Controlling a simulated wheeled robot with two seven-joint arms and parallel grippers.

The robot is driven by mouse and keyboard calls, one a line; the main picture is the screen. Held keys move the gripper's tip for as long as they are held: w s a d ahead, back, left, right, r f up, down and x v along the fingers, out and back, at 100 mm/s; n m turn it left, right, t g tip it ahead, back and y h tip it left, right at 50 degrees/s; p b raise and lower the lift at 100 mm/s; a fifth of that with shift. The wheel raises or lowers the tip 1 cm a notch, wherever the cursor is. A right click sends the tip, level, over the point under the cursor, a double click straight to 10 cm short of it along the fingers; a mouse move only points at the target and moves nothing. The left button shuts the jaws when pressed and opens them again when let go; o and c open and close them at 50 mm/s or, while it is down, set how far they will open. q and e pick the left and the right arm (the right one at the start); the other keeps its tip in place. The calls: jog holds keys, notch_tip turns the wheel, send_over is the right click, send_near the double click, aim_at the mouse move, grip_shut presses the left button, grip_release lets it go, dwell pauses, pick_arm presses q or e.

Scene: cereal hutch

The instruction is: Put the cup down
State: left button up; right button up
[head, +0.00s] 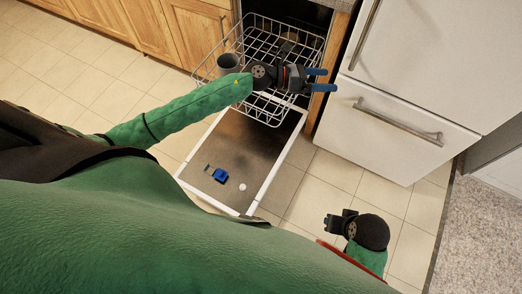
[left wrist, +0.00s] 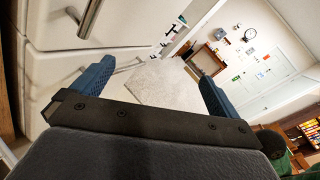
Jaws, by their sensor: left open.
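A grey cup (head: 229,64) is at the left side of the wire dishwasher rack (head: 262,110), partly hidden behind my left forearm. I cannot tell exactly how it rests there. My left gripper (head: 322,80) is over the right side of the rack, to the right of the cup and apart from it. Its blue fingers are spread and empty, and they also show apart in the left wrist view (left wrist: 150,68). My right gripper (head: 330,223) is low at the right, over the floor tiles. Its fingers are too small and dark to read.
The dishwasher door (head: 250,150) is folded down, with a blue dispenser part (head: 220,175) on it. A white refrigerator (head: 420,85) stands close to the right of my left gripper. Wooden cabinets (head: 190,32) line the back left. Tiled floor (head: 310,185) is clear between door and refrigerator.

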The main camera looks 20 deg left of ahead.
pick_arm(q)
jog(key=s+a+f+n+t+y, duration=0.4)
jog(key=n+y, duration=0.4)
jog(key=n, duration=0.8)
jog(key=s+a+f+n+t+y, duration=0.35)
jog(key=n+y, duration=0.35)
jog(key=n, duration=0.9)
jog(key=s+d+f+n+g, duration=0.1)
jog(key=s+f+n+g, duration=0.2)
jog(key=s, duration=0.5)
jog(key=s+f+n+g, duration=0.3)
jog(key=s+g, duration=0.1)
jog(key=s, duration=0.5)
jog(key=s+d+f+n+g+h, duration=0.1)
jog(key=s+f+n+g, duration=0.2)
jog(key=s, duration=0.5)
jog(key=shift+s+d+f+n+g, duration=0.35)
jog(key=shift+f+g, duration=0.2)
jog(key=shift+g, duration=0.3)
